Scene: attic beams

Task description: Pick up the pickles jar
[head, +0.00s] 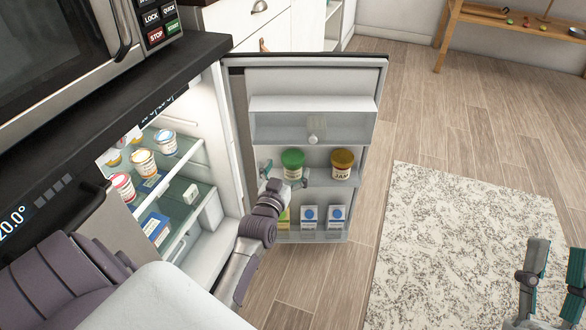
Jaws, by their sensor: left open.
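A jar with a green lid (292,159), likely the pickles jar, stands upright on the middle shelf of the open fridge door. Its label is too small to read. My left gripper (284,176) is at this jar, its open fingers to either side of the jar's lower part. The wrist hides some of the jar's base, and I cannot tell whether the fingers touch it. My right gripper (556,270) is at the bottom right above the rug, far from the jar, with its fingers apart and nothing between them.
A jam jar (341,165) with a brown lid stands just right of the green-lidded jar. Cartons (310,215) stand on the shelf below. The open fridge door (374,90) and the fridge shelves with tubs (143,163) flank my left arm. A rug (470,220) lies on the floor.

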